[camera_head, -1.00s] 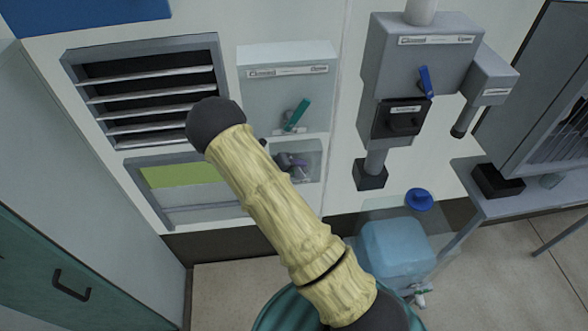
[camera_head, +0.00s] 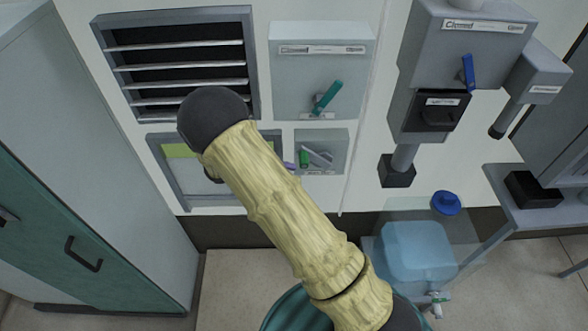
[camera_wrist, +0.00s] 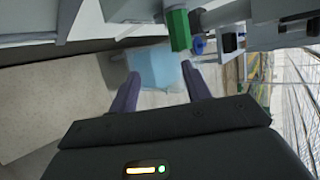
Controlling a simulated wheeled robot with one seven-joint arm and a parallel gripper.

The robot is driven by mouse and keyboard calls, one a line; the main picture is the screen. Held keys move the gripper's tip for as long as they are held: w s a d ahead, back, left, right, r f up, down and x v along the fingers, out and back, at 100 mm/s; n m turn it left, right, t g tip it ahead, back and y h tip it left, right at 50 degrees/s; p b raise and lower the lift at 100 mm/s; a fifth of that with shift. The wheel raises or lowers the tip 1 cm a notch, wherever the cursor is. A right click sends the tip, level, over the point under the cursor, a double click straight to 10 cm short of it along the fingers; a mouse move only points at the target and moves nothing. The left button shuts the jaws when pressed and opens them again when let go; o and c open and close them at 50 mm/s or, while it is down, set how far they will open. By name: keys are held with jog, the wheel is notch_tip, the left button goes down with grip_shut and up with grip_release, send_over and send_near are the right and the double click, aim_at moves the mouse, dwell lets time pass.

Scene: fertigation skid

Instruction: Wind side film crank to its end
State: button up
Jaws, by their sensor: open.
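The side film crank (camera_head: 318,156) is on a small pale wall box below the teal-lever panel in the head view. It has a grey arm and a green grip (camera_head: 304,158). A green grip, apparently the same one, shows large in the wrist view (camera_wrist: 178,30), beyond and just right of the gap between my fingers. My gripper (camera_wrist: 161,75) is open and empty, its purple fingers apart and not around the grip. In the head view my arm hides most of the gripper, left of the crank. The film window (camera_head: 180,193) shows a green strip at its top, partly hidden by my arm.
A teal lever (camera_head: 328,97) is on the panel above the crank, and a slatted vent (camera_head: 180,66) is up left. A grey unit with a blue lever (camera_head: 468,73) stands out at right. A blue translucent container (camera_head: 418,252) is below. A teal cabinet (camera_head: 80,240) is at left.

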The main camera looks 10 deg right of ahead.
jog(key=shift+a, duration=0.2)
jog(key=shift+s+d+r, duration=0.1)
jog(key=c, duration=0.5)
jog(key=s+d+m, duration=0.1)
jog(key=s+r+m+g+y, duration=0.1)
jog(key=m, duration=0.1)
jog(key=d+r+m+g, duration=0.1)
jog(key=m, duration=0.1)
jog(key=shift+s+d+y, duration=0.3)
jog(key=shift+s, duration=0.1)
grip_shut()
jog(key=s+d+r+m+y, duration=0.1)
jog(key=s+r+m+y, duration=0.2)
jog(key=m, duration=0.7)
jog(key=s+d+r+m+y, duration=0.2)
jog(key=s+r+m, duration=0.3)
jog(key=s+m, duration=0.3)
jog(key=s+d+r+m+t+y, duration=0.1)
jog(key=s+d+r+m+y, duration=0.1)
jog(key=m, duration=1.1)
jog(key=s+r+y, duration=0.1)
jog(key=s+r, duration=0.1)
jog(key=s, duration=0.1)
jog(key=shift+s+d+r+y, duration=0.15)
jog(key=shift+d+y, duration=0.1)
jog(key=shift+y, duration=0.05)
